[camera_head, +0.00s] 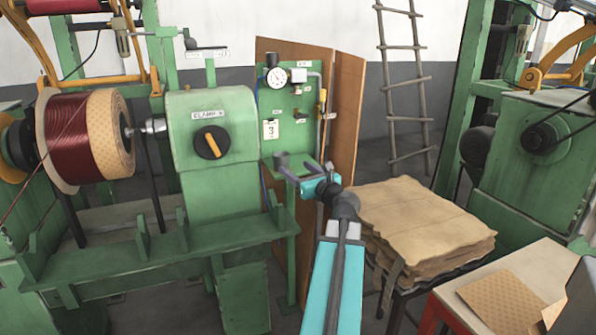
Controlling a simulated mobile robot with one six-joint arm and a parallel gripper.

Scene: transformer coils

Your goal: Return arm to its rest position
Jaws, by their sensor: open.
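My gripper (293,168) is at the end of my teal and grey arm (333,270), which reaches up from the bottom centre. Its two dark fingers are apart and point up and left toward the green gauge panel (291,115). I see nothing between the fingers. A small dark grey part (281,158) is right by the left fingertip; I cannot tell whether they touch. The green clamp housing (212,140) with an orange-handled knob (211,142) stands left of the gripper, apart from it.
A coil of dark red wire (75,137) sits on the winding machine at left. Stacked brown sheets (412,225) lie on a stand right of my arm. A pale table (530,265) is at lower right. A wooden ladder (401,80) leans on the back wall.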

